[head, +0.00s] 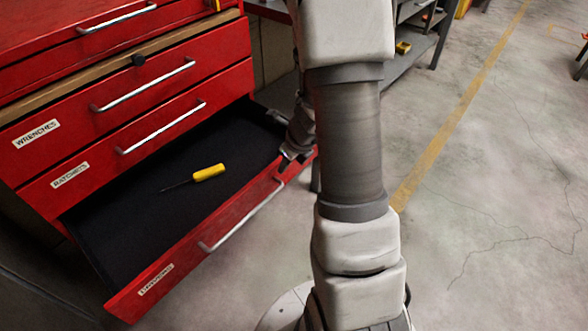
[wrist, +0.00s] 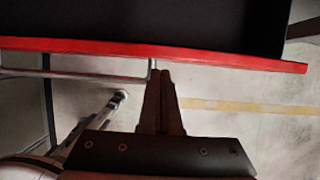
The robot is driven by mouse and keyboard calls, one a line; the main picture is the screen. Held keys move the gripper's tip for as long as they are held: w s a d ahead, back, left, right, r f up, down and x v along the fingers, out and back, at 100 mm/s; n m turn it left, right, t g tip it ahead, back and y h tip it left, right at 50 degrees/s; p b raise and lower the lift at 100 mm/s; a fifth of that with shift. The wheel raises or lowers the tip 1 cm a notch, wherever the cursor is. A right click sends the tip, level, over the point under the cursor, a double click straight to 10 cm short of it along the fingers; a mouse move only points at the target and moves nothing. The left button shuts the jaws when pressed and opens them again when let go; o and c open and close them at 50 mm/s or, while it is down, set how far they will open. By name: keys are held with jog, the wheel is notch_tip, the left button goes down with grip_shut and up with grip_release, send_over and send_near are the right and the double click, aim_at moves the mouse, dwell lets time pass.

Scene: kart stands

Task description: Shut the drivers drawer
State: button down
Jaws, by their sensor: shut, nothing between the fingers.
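The open drawer (head: 178,262) is the lowest red one in view, pulled well out of the cabinet. The label on its front is too blurred to read surely. It has a dark lining and a silver bar handle (head: 235,222). A yellow-handled screwdriver (head: 208,173) lies inside. My gripper (head: 286,163) is at the right end of the drawer front, partly hidden by my arm. In the wrist view my gripper (wrist: 161,73) is shut and empty, its tips close to the red front edge (wrist: 225,59) and the handle's end. I cannot tell whether they touch.
The drawers labelled wrenches (head: 70,118) and ratchets (head: 95,165) above are closed. A grey shelf (head: 412,62) stands behind my arm.

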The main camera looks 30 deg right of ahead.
jog(key=shift+w+a, duration=0.1)
jog(key=shift+w, duration=0.25)
